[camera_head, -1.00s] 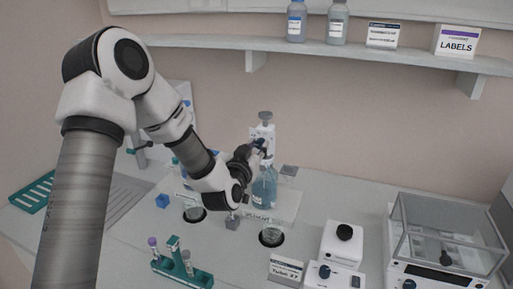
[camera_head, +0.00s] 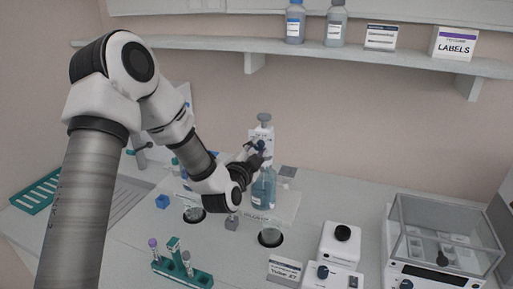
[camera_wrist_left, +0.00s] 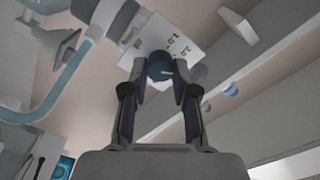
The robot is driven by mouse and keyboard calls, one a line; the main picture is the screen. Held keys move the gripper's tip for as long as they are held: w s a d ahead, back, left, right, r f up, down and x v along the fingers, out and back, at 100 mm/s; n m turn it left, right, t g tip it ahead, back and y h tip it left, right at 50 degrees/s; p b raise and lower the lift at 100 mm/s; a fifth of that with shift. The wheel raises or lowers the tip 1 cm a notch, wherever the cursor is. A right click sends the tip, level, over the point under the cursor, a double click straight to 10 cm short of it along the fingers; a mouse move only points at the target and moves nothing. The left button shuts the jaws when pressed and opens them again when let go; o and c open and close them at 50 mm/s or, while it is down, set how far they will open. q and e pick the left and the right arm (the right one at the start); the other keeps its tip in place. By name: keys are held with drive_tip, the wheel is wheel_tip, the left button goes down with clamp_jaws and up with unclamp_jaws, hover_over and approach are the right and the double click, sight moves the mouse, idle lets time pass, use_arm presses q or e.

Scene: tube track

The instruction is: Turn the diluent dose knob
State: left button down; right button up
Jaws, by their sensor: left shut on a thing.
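The diluent dispenser is a blue bottle (camera_head: 263,188) with a white upright head (camera_head: 262,134) and a grey top, standing on a pale board. The dark blue dose knob (camera_wrist_left: 160,66) is on the face of the white head, beside a printed scale with numbers. My left gripper (camera_wrist_left: 160,80) has its two fingers closed on either side of the knob, touching it. In the head view my left gripper (camera_head: 257,152) is at the front of the dispenser head and partly covers the knob. My right gripper is not seen.
A teal tube rack (camera_head: 183,268) with a few tubes stands at the front. A glass-sided balance (camera_head: 445,240) and small white devices (camera_head: 340,243) are at the right. A shelf (camera_head: 300,57) with bottles and boxes runs above.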

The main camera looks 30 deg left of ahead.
use_arm(q)
drive_tip(key=shift+a+r+m, duration=0.1)
drive_tip(key=shift+r+m, duration=0.05)
drive_tip(key=shift+m, duration=0.85)
drive_tip(key=c, duration=0.9)
unclamp_jaws()
drive_tip(key=shift+w, duration=0.15)
drive_tip(key=shift+w+a+f, duration=0.1)
drive_tip(key=shift+a+f, duration=0.1)
drive_tip(key=v, duration=0.7)
drive_tip(key=shift+d, duration=0.1)
